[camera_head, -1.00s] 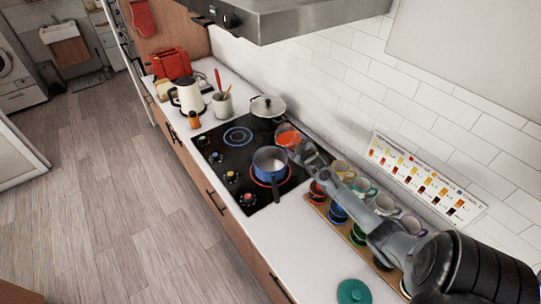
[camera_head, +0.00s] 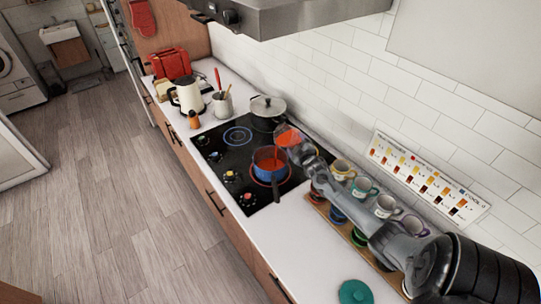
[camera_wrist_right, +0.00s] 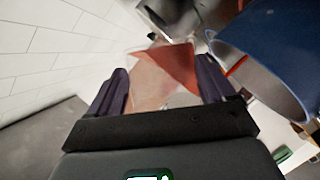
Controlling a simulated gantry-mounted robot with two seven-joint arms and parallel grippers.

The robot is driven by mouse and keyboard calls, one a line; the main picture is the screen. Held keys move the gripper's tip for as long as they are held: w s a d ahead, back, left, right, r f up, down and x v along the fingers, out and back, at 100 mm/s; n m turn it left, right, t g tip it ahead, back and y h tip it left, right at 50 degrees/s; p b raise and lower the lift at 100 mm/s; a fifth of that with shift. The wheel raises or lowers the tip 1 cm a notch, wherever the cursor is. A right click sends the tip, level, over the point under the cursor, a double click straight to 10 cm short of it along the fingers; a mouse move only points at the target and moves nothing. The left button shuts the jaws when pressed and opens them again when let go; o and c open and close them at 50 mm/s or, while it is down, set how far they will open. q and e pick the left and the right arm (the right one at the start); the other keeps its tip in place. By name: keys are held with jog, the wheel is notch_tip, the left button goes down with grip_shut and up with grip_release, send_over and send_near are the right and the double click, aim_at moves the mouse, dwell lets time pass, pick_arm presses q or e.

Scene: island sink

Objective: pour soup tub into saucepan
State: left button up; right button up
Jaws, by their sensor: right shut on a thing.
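The blue saucepan (camera_head: 262,174) stands on the lit front burner of the black hob in the head view, with red soup showing inside. My right gripper (camera_head: 302,150) is shut on the clear soup tub (camera_head: 287,135), held tilted above and just behind the saucepan. In the right wrist view, the tub (camera_wrist_right: 147,85) sits between the two dark fingers with red soup in its far part. The saucepan (camera_wrist_right: 262,50) fills the upper right there, with a thin red streak at its opening. My left gripper is not in view.
A lidded pot (camera_head: 267,112) stands at the back of the hob (camera_head: 222,148). Several mugs (camera_head: 364,188) line the counter by the wall, under my right arm. A teal lid (camera_head: 354,291) lies on the front counter. A range hood (camera_head: 290,18) hangs above.

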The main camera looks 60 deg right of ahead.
aim_at(290, 143)
jog(key=shift+f+b, duration=0.1)
jog(key=shift+b, duration=0.2)
jog(key=shift+a+f+n+b, duration=0.1)
jog(key=shift+n+b, duration=0.3)
jog(key=shift+b, duration=0.05)
dwell(0.3)
jog(key=shift+w+f+n+h+b, duration=0.1)
jog(key=shift+f+n+h+b, duration=0.05)
jog(key=shift+n+h+b, duration=0.35)
jog(key=shift+a+r+b, duration=0.15)
jog(key=shift+r+b, duration=0.1)
jog(key=shift+b, duration=0.05)
dwell(0.6)
jog(key=shift+a+r+n+h+b, duration=0.1)
jog(key=shift+r+n+h+b, duration=0.25)
jog(key=shift+n, duration=0.25)
jog(key=shift+w+a+r+n+t, duration=0.15)
jog(key=shift+w+a+n+t, duration=0.2)
jog(key=shift+a, duration=0.2)
jog(key=shift+w+a+r+n+h+p, duration=0.15)
jog(key=shift+a+n+h+p, duration=0.1)
jog(key=shift+a+n+p, duration=0.15)
dwell(0.3)
jog(key=shift+w+a+r+n+h, duration=0.1)
jog(key=shift+a+r+n+h, duration=0.2)
jog(key=shift+n, duration=0.25)
dwell(0.4)
